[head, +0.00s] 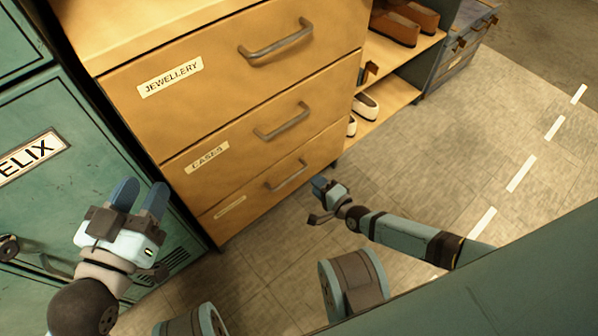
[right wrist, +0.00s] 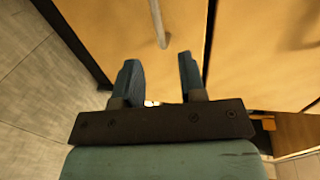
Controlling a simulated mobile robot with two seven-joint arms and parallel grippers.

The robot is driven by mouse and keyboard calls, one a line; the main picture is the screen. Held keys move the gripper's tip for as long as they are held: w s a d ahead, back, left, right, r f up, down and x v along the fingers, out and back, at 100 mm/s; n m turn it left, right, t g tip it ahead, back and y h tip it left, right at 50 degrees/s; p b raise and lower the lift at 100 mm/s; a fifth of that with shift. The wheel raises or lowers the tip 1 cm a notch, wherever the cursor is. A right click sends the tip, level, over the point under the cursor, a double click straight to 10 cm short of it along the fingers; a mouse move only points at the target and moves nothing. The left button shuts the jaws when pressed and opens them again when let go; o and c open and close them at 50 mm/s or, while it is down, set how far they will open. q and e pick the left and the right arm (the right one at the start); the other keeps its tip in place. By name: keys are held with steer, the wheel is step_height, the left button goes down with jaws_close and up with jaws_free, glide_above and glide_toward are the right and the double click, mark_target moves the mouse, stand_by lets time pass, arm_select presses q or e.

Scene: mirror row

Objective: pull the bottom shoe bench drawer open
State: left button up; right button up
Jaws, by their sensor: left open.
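The wooden shoe bench has three stacked drawers, all flush with the front. The bottom drawer (head: 250,198) has a grey bar handle (head: 287,175) and a small label too small to read. My right gripper (head: 318,187) is just right of that handle, low over the floor. In the right wrist view my right gripper (right wrist: 159,72) is open, its two dark fingers apart. The handle's end (right wrist: 161,38) lies just beyond the gap between the fingertips, not gripped. My left gripper (head: 140,195) is open and empty, in front of the green locker.
Above are the "CASES" drawer (head: 245,135) and the "JEWELLERY" drawer (head: 225,75). Open shelves with shoes (head: 405,22) stand to the right. A green locker (head: 75,150) stands close on the left. The tiled floor (head: 430,130) to the right is clear.

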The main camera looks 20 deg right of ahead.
mark_target(300, 171)
steer(key=b+x, duration=0.3)
steer(key=x, duration=0.5)
steer(key=shift+w+a+f, duration=0.1)
steer(key=shift+w, duration=0.3)
arm_select(q)
steer(key=shift+w+a+r+m+t+h, duration=0.1)
steer(key=shift+w+a+m+t+h, duration=0.1)
steer(key=shift+w+a+m+t, duration=0.3)
steer(key=shift+w+r+m+t+h, duration=0.1)
steer(key=shift+w+m+h, duration=0.15)
steer(key=shift+m, duration=0.45)
arm_select(e)
jaws_close()
